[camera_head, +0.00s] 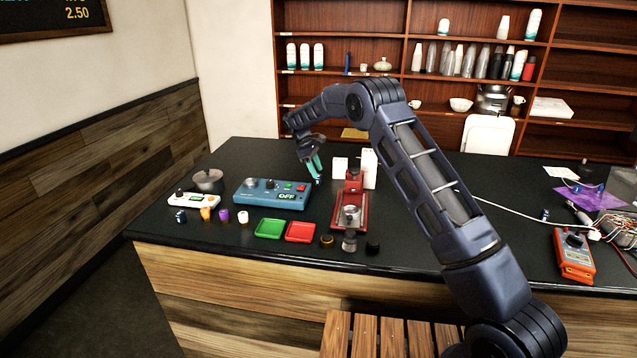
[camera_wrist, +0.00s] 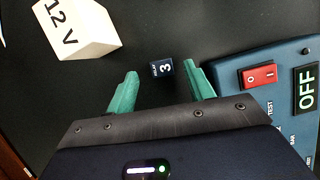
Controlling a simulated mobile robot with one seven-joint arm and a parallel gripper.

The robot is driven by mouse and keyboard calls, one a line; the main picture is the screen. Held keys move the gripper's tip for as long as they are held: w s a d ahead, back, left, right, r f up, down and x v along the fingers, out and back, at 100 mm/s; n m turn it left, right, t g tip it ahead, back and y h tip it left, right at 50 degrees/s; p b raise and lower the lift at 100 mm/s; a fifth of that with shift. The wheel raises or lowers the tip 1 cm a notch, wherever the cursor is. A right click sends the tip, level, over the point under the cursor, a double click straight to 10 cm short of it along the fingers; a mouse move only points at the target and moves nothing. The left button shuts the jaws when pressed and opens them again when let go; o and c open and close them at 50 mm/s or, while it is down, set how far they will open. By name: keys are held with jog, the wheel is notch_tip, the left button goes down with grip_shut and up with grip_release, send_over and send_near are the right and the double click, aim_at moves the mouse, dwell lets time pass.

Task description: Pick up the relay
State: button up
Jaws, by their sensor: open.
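The relay (camera_wrist: 162,68) is a small dark blue block with a white "3" and small lettering on its face. In the wrist view it lies on the black counter between the tips of my gripper (camera_wrist: 158,82), slightly beyond them. My gripper is open with its two green fingers apart, and nothing is held. In the head view my gripper (camera_head: 316,168) hangs over the counter, right of the blue box, with the relay (camera_head: 318,180) just by the fingertips. Whether the fingers touch it cannot be told.
A blue control box (camera_head: 272,193) showing "OFF" stands close by; its red switch (camera_wrist: 259,76) is near the right finger. A white block marked "12 V" (camera_wrist: 75,30) is at the left in the wrist view. Green (camera_head: 270,229) and red (camera_head: 300,232) trays lie in front.

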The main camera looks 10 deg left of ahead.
jog(key=shift+x, duration=1.85)
jog(key=shift+s+a, duration=0.1)
jog(key=c, duration=1)
jog(key=shift+c, duration=0.2)
notch_tip(320, 180, up, 20)
